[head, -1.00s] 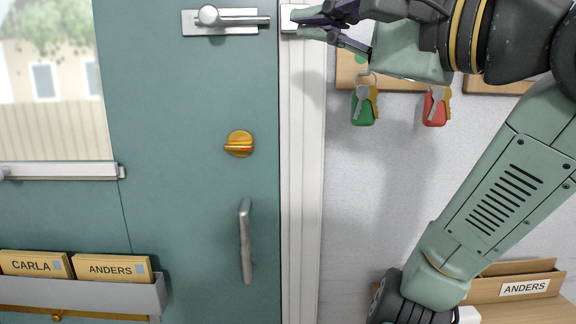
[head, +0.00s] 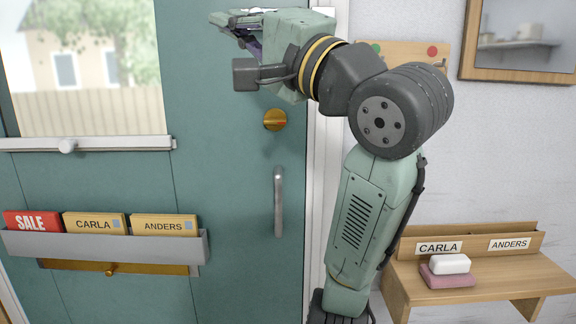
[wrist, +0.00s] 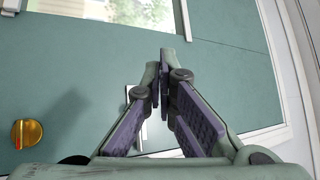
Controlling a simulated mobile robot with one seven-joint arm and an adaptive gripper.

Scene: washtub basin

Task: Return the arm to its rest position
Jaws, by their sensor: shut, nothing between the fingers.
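My arm (head: 365,225) rises from the bottom and bends left at the elbow. In the wrist view my gripper (wrist: 164,62) has its fingertips together with nothing between them.
A brass knob (head: 275,120) and a vertical pull handle (head: 278,200) stick out from the door. A grey mail holder (head: 110,247) carries several envelopes. At right are a wooden shelf (head: 470,285) with white soap (head: 450,264) on a pink cloth, and a framed mirror (head: 520,60).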

